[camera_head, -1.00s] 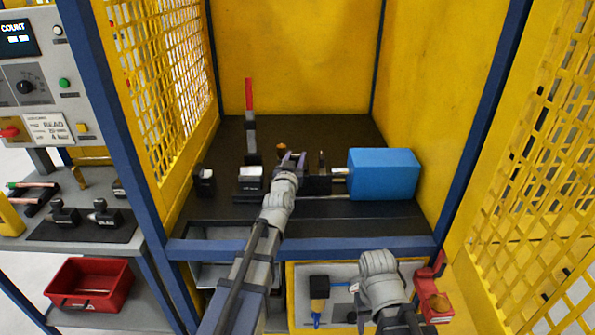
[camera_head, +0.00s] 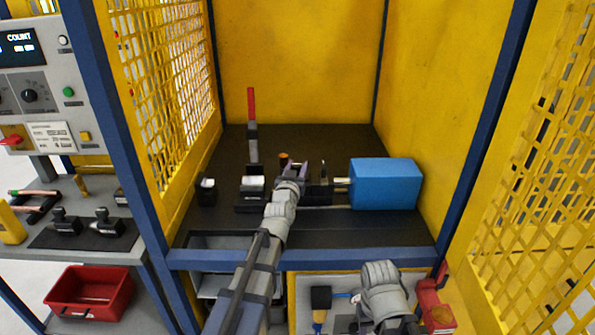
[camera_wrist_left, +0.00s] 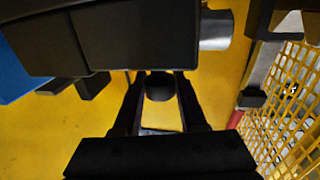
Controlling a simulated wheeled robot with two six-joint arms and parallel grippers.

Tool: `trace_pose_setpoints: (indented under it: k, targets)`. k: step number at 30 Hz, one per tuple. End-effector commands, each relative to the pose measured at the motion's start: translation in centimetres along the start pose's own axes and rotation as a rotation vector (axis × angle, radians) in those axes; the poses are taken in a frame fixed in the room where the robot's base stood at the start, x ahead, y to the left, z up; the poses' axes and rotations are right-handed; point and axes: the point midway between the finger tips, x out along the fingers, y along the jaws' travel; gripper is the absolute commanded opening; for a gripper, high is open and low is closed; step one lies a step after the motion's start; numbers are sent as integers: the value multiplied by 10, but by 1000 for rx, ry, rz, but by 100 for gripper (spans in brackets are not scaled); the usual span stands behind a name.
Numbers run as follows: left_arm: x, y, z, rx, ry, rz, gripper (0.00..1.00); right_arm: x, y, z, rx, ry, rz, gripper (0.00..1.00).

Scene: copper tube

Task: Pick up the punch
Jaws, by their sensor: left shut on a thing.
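My left gripper (camera_head: 294,170) reaches over the dark workbench to the machine, left of the blue block. In the left wrist view its two dark fingers (camera_wrist_left: 160,100) are closed in on a dark, round-ended piece (camera_wrist_left: 160,86), which I take to be the punch. Most of that piece is hidden by the fingers and the gripper body. In the head view the held piece cannot be told apart from the dark machine parts around it. An orange-brown round piece (camera_head: 284,156) shows just behind the gripper. My right arm shows at the bottom right; its fingers are out of frame.
The blue block (camera_head: 385,184) stands right of the gripper. A red-topped lever (camera_head: 252,105) rises at the left. Yellow walls and blue posts enclose the bench (camera_head: 340,225). A red bin (camera_head: 90,291) and a side table (camera_head: 75,240) are outside on the left.

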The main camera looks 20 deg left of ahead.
Motion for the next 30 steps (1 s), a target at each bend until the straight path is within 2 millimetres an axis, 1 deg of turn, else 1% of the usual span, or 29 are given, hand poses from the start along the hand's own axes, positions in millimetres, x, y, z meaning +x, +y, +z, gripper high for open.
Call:
trace_pose_setpoints:
  k: [8,21,25,30]
  targets:
    - [0,0,-26,1,3,-1,0,-25,2,2,0,0,0,50]
    - [2,-2,-88,0,3,-3,0,-87,8,5,0,0,0,50]
    - [2,-2,-98,1,2,-3,0,-97,9,6,0,0,0,50]
    - [2,-2,-100,0,2,-3,0,-99,9,6,0,0,0,50]
